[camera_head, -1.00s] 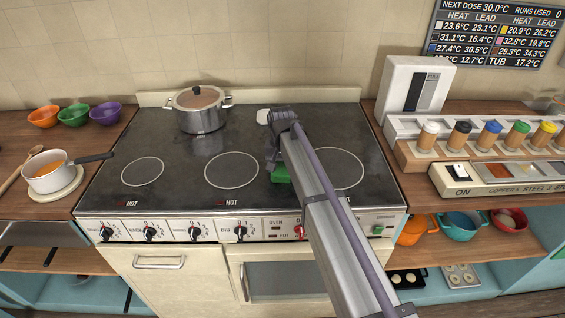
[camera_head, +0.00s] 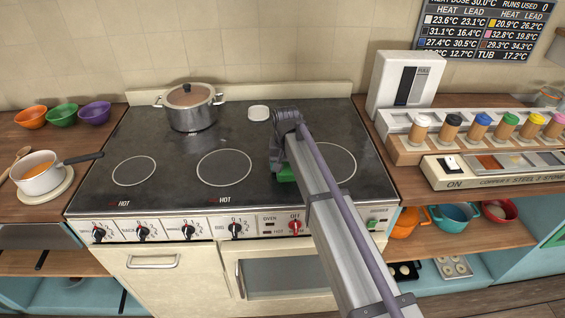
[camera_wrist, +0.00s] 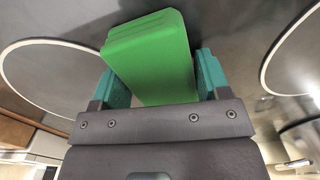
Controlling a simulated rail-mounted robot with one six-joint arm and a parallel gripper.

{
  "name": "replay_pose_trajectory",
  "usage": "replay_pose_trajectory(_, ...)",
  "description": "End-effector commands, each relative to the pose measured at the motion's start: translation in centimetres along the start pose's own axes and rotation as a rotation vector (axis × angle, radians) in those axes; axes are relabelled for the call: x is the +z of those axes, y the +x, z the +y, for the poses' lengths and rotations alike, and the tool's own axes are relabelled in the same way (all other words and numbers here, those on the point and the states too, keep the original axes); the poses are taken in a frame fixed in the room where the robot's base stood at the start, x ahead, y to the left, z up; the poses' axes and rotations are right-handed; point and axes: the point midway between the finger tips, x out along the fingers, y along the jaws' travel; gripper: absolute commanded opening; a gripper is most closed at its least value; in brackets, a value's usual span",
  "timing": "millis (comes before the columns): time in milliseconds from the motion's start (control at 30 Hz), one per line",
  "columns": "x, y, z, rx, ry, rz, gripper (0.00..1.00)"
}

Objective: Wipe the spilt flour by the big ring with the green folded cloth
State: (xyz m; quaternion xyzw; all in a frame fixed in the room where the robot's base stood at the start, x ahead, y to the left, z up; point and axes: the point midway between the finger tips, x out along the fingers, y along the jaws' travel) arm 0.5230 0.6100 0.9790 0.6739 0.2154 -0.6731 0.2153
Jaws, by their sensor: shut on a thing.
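The green folded cloth (camera_wrist: 150,60) is between the two teal fingers of my gripper (camera_wrist: 163,80) in the wrist view, sticking out past the fingertips and slightly tilted. In the head view only a bit of the cloth (camera_head: 286,175) shows under my gripper (camera_head: 283,163), low over the dark hob (camera_head: 250,140). It is between the middle ring (camera_head: 224,167) and the right ring (camera_head: 352,163), which looks the largest and is partly hidden by my arm. Whether the cloth touches the hob, I cannot tell. No spilt flour is clearly visible; my arm hides part of the hob.
A lidded steel pot (camera_head: 190,112) stands at the back left of the hob. A small white dish-like thing (camera_head: 259,113) lies at the back middle. A white saucepan (camera_head: 40,175) is on the left counter. Shaker jars (camera_head: 478,127) stand on the right. The front left hob is clear.

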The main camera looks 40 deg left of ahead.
Motion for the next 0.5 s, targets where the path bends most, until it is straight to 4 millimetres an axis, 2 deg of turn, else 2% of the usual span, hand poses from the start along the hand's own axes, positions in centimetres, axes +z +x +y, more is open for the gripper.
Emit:
replay_pose_trajectory(33,0.1,0.1,0.8,0.011,0.012,-0.005,0.32)
replay_pose_trajectory(167,0.1,0.0,0.2,0.011,0.012,-0.004,0.31)
replay_pose_trajectory(500,0.4,-0.2,-3.5,0.007,0.006,-0.002,0.31)
